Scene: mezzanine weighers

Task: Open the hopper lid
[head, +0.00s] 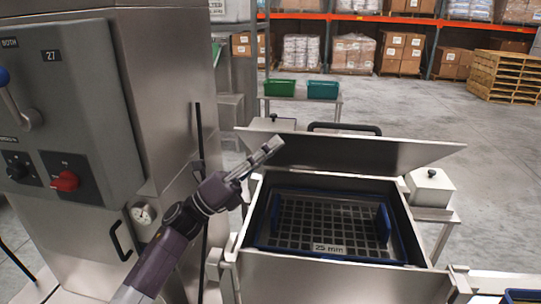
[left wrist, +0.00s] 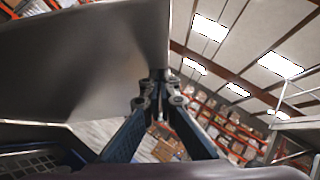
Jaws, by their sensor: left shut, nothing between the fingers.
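The steel hopper (head: 330,278) stands at the centre right of the head view. Its lid (head: 360,155) stands raised along the hopper's back edge, tilted away, so the mouth is uncovered. A dark handle (head: 345,128) shows above the lid's top edge. Inside is a blue-framed grid (head: 325,222) with a "25 mm" label. My left gripper (head: 268,150) is shut and empty at the lid's left end; I cannot tell whether it touches. In the left wrist view the lid (left wrist: 90,60) fills the upper left, beside the shut fingertips (left wrist: 158,76). My right gripper is not in view.
A grey control cabinet (head: 75,105) with a red knob (head: 65,181) stands at left, close to my left arm. A lidded white box (head: 430,186) stands right of the hopper. Green bins (head: 280,88) sit on a table behind. The floor at right is clear.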

